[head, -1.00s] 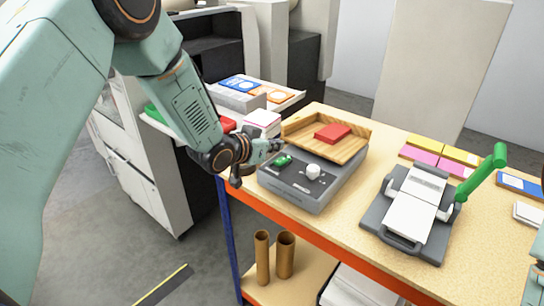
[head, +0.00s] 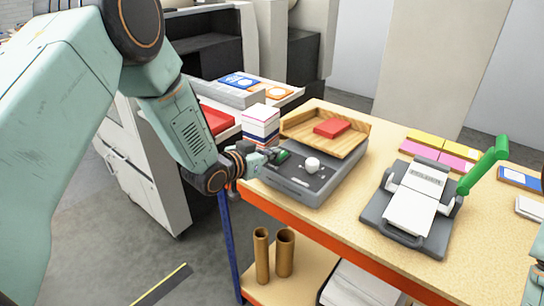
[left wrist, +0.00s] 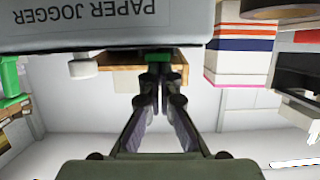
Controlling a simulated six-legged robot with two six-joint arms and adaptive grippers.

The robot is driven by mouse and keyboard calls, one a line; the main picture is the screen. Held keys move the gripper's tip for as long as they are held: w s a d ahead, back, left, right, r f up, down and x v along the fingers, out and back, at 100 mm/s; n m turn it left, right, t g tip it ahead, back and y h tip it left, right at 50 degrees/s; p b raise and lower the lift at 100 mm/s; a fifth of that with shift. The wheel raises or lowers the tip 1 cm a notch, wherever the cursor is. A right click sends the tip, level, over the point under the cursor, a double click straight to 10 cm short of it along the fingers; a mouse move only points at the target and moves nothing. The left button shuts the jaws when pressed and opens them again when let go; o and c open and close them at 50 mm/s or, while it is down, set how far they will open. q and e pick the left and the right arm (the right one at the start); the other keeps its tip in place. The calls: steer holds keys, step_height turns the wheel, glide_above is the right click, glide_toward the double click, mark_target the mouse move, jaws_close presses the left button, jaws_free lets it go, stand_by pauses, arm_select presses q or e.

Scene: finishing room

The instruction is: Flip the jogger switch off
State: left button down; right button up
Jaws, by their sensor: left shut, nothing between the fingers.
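The paper jogger (head: 312,184) is a grey box on the near left part of the bench, with a tilted wooden tray (head: 350,143) on top holding a red block (head: 332,128). On its panel are a green switch (head: 283,155) and a white knob (head: 312,164). My left gripper (head: 274,154) is shut and empty, its tips right at the green switch. In the left wrist view the shut fingertips (left wrist: 159,58) overlap the green switch (left wrist: 181,59); I cannot tell whether they touch. The switch's position is unclear. My right gripper is out of view.
A paper stack (head: 260,125) stands just behind my left gripper. A hole punch (head: 410,208) with a raised green lever (head: 485,165) stands to the right. Coloured pads (head: 440,150) lie behind it. Cardboard tubes (head: 284,253) stand on the lower shelf.

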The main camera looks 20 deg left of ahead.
arm_select(q)
steer(key=shift+s+f, duration=0.1)
steer(key=shift+f, duration=0.05)
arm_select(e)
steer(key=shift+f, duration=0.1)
arm_select(q)
steer(key=shift+p, duration=0.3)
steer(key=shift+r+p, duration=0.45)
steer(key=shift+r, duration=0.4)
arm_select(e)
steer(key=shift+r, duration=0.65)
